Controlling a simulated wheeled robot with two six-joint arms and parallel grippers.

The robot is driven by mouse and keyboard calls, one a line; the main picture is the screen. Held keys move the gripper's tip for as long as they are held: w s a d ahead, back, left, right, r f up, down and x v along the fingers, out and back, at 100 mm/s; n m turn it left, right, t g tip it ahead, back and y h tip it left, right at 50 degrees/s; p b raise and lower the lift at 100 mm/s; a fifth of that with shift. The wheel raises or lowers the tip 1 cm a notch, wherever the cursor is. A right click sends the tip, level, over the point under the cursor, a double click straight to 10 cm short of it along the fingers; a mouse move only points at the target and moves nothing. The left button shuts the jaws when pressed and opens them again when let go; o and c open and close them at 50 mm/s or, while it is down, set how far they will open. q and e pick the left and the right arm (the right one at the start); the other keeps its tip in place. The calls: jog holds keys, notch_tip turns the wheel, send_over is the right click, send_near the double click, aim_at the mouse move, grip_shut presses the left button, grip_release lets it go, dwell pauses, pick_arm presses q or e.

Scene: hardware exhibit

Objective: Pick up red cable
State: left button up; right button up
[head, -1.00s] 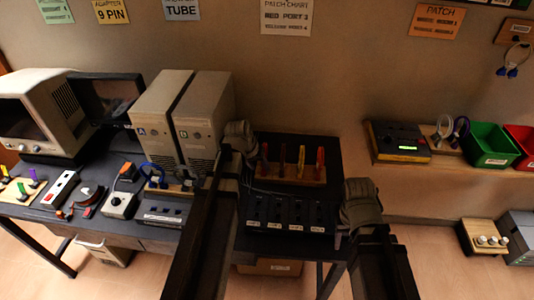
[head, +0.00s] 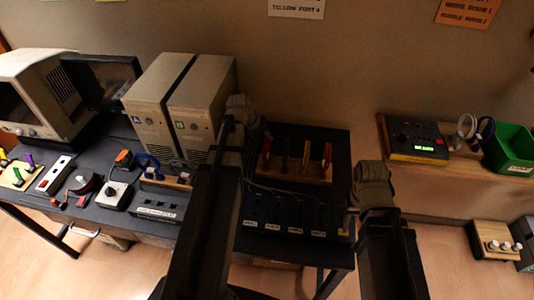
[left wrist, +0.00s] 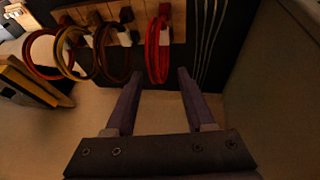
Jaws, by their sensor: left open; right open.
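A red cable (left wrist: 158,50) hangs as a loop from a wooden rack in the left wrist view, ahead of the gap between my left fingers. The fingers (left wrist: 158,85) are spread, with nothing between them. A dark cable (left wrist: 113,58), a yellow cable (left wrist: 66,48) and an orange-red cable (left wrist: 38,55) hang to its left. In the head view a red cable (head: 266,152) is at the rack's left end, beside my left gripper (head: 243,112). My right gripper (head: 374,185) is at the table's right edge, apart from the cables; its fingers are hard to make out.
A panel of labelled ports (head: 292,215) lies in front of the rack. Two beige computer towers (head: 195,110) stand close left of my left gripper. A wall shelf at right holds a device with a green display (head: 418,142) and a green bin (head: 512,150).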

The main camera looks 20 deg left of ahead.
pick_arm(q)
jog(key=b, duration=0.5)
send_over(268, 154)
jog(key=shift+f, duration=3.05)
jog(key=shift+r, duration=0.1)
jog(key=shift+c, duration=0.3)
grip_shut()
